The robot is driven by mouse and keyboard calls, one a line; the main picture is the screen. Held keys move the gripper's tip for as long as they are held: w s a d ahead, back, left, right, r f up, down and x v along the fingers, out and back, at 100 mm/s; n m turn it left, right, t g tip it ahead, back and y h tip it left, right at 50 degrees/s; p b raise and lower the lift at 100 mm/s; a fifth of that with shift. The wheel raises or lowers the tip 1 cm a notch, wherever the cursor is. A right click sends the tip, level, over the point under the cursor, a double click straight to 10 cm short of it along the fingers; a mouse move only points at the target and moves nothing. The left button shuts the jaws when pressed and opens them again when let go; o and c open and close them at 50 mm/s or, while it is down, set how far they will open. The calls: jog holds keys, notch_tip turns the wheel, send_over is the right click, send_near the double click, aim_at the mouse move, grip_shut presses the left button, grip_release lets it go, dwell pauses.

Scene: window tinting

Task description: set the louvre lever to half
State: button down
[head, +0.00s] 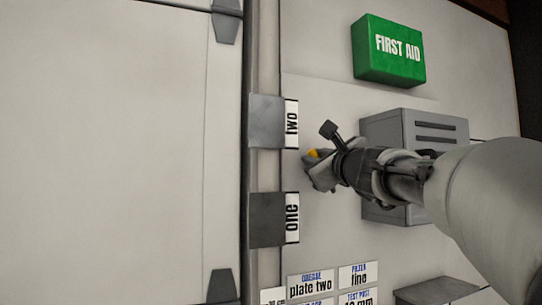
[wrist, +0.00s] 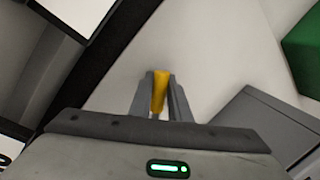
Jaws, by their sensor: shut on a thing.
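My gripper (head: 314,165) is at the pale wall, to the right of the plates marked "one" and "two". In the wrist view my gripper (wrist: 160,90) is shut on a yellow grip (wrist: 159,92), with one finger on each side of it. A small part of the yellow grip (head: 313,153) also shows in the head view. It appears to be the louvre lever's handle. The rest of the lever, its pivot and any position marks are hidden by my gripper, so its setting cannot be told.
Grey plates labelled "two" (head: 266,121) and "one" (head: 267,220) stand left of my gripper. A slotted grey box (head: 440,130) is close behind my wrist. A green first aid box (head: 390,50) is above. Label cards (head: 311,284) sit below. A large pale panel (head: 110,150) fills the left.

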jog(key=shift+d+r+m, duration=0.2)
jog(key=shift+r+m, duration=0.05)
jog(key=shift+m, duration=0.15)
jog(key=c, duration=1.6)
grip_release()
jog(key=shift+c, duration=0.2)
jog(key=shift+f, duration=0.1)
jog(key=b+v, duration=0.1)
jog(key=v, duration=1.6)
jog(key=shift+s+b, duration=0.15)
jog(key=shift+b, duration=0.25)
